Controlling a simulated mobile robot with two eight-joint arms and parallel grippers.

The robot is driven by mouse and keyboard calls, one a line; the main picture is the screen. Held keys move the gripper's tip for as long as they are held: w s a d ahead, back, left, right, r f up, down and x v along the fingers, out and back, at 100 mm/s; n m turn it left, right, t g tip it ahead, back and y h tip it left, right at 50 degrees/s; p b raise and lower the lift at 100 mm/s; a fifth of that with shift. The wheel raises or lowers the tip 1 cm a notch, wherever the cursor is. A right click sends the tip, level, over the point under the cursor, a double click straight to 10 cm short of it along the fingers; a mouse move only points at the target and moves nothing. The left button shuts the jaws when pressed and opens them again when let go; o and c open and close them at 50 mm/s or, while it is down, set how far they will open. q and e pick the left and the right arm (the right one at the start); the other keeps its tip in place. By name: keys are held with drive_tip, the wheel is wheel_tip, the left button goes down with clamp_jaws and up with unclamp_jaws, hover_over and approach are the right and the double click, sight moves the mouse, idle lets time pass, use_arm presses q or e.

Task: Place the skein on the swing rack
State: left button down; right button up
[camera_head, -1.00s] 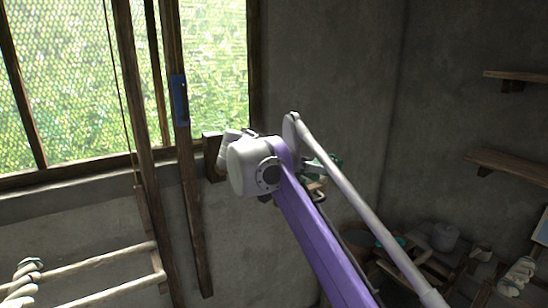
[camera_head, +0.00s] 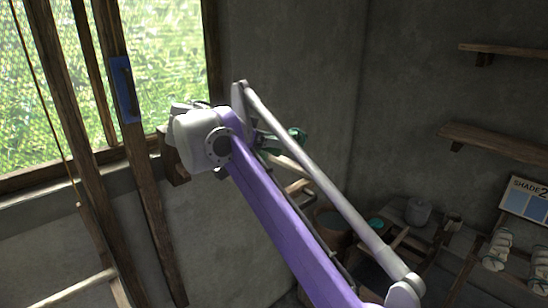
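Two or more pale twisted skeins (camera_head: 497,250) hang at the lower right, beside a board that reads "SHADE 2". Part of a pale wooden rack (camera_head: 72,291) with round bars shows at the lower left, cut off by the picture edge; I cannot tell for sure that it is the swing rack. My purple and grey arm rises from the lower right across the middle and bends near the window.
Dark wooden posts (camera_head: 150,180) lean in front of the window, one with a blue handle plate (camera_head: 125,90). Two wall shelves (camera_head: 495,142) are at the right. A cluttered bench with a grey pot (camera_head: 418,211) stands below them. The grey back wall is bare.

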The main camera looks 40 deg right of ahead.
sight(275, 153)
drive_tip(key=f, duration=0.3)
drive_tip(key=shift+w+f+b, duration=0.25)
drive_tip(key=shift+w+b, duration=0.05)
drive_tip(key=shift+w, duration=0.1)
drive_tip(key=shift+s+f, duration=0.1)
drive_tip(key=shift+s, duration=0.2)
drive_tip(key=o, duration=1.1)
drive_tip(key=shift+w, duration=0.25)
drive_tip(key=o, duration=0.4)
drive_tip(key=shift+s, duration=0.1)
drive_tip(key=p+v, duration=0.1)
drive_tip(key=v, duration=1.1)
